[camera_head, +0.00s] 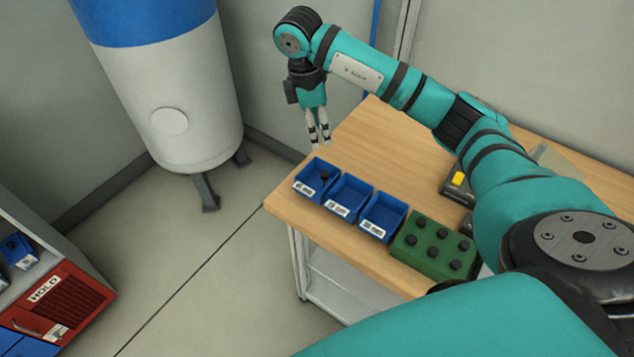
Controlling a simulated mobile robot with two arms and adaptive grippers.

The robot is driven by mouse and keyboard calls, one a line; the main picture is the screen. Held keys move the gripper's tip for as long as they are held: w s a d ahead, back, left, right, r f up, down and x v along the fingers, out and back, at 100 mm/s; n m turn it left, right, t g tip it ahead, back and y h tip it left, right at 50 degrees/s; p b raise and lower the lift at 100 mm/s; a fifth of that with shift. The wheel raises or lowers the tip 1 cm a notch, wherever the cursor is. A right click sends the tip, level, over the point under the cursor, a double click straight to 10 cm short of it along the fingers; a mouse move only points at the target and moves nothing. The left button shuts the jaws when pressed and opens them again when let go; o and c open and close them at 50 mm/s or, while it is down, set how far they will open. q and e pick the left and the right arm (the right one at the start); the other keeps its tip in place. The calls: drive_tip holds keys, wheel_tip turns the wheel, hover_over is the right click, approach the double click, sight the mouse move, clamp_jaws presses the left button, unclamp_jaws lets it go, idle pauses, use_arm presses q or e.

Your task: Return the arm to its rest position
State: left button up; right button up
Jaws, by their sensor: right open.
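My right arm (400,88) is teal with black joints and reaches out from the right across the wooden table (352,145). My right gripper (318,141) points down, open, with its fingertips near the table's far left edge, just behind the blue bins. Nothing shows between its fingers. The left blue bin (304,193) holds a small dark part. The middle blue bin (341,209) and the right blue bin (376,229) look empty. My left gripper is not in view.
A green block with several black knobs (433,246) sits right of the bins. A dark device with a yellow part (457,179) is partly hidden behind my arm. A white and blue tank (195,100) stands at the left.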

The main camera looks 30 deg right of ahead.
drive_tip(key=shift+r, duration=0.25)
